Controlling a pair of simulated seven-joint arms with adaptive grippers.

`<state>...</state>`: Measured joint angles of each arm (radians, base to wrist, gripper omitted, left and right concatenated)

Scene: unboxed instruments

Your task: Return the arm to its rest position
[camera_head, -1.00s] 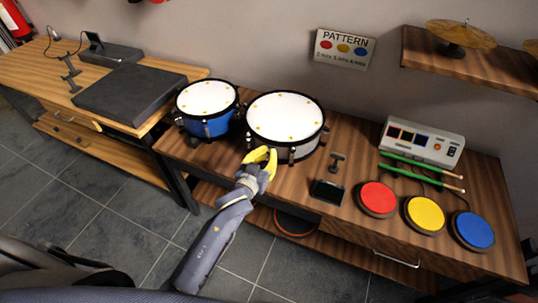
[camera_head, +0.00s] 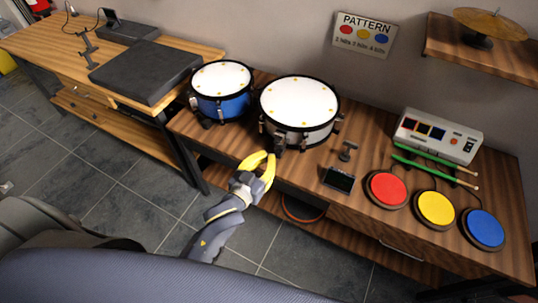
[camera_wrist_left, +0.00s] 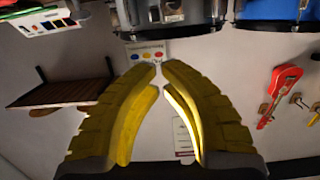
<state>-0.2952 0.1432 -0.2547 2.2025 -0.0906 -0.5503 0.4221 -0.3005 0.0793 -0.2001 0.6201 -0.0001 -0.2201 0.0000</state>
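My left gripper (camera_head: 268,156) has yellow curved fingers and is in front of the white drum, by the front edge of the wooden bench (camera_head: 239,140). In the left wrist view the left gripper (camera_wrist_left: 161,68) has its fingertips close together with a narrow gap and nothing between them. The white drum (camera_head: 298,100) and the blue drum (camera_head: 221,88) stand side by side on the bench. My right gripper is not in view.
Red (camera_head: 386,188), yellow (camera_head: 436,209) and blue (camera_head: 484,228) pads lie to the right. A cymbal (camera_head: 490,23) sits on a shelf. The floor in front is open.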

